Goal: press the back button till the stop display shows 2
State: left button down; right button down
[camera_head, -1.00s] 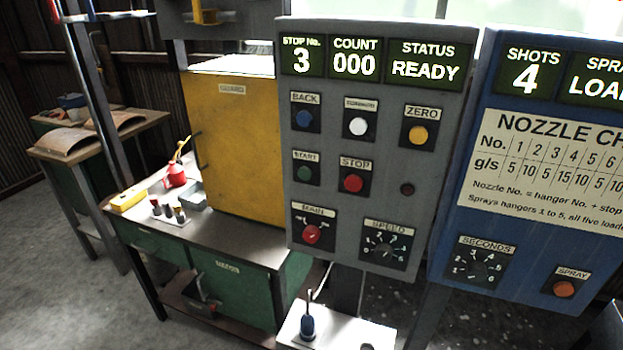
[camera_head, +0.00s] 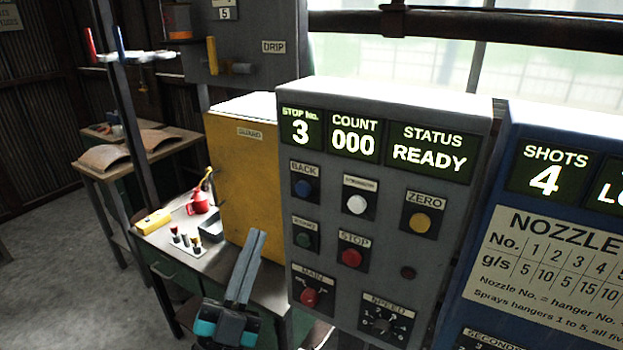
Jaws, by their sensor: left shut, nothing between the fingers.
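The blue back button (camera_head: 303,188) sits under the label BACK at the upper left of the grey control panel (camera_head: 385,270). The stop display (camera_head: 301,131) above it shows 3. The count display (camera_head: 354,137) reads 000 and the status display (camera_head: 430,150) reads READY. My left gripper (camera_head: 257,236) points up, shut and empty, in front of the workbench and to the lower left of the back button. It looks apart from the panel. My right gripper is not in view.
A white button (camera_head: 356,204), yellow zero button (camera_head: 420,222), green button (camera_head: 303,240) and red stop button (camera_head: 351,257) are close by. The red main switch (camera_head: 309,298) is below. A yellow guard box (camera_head: 245,175) stands left; a blue panel (camera_head: 500,290) stands right.

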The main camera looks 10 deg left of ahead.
aim_at(302, 190)
pick_arm(q)
jog(key=shift+s+r+t, duration=0.25)
jog(key=shift+r+t, duration=0.15)
jog(key=shift+r, duration=0.6)
jog(key=shift+w, duration=0.1)
jog(key=w+d+b, duration=0.2)
jog(key=w+d, duration=0.1)
jog(key=w, duration=0.5)
jog(key=shift+b, duration=0.4)
jog(key=shift+w+d, duration=0.1)
jog(key=shift+w, duration=0.05)
dwell(1.0)
jog(key=shift+w+d, duration=0.1)
jog(key=shift+w, duration=0.2)
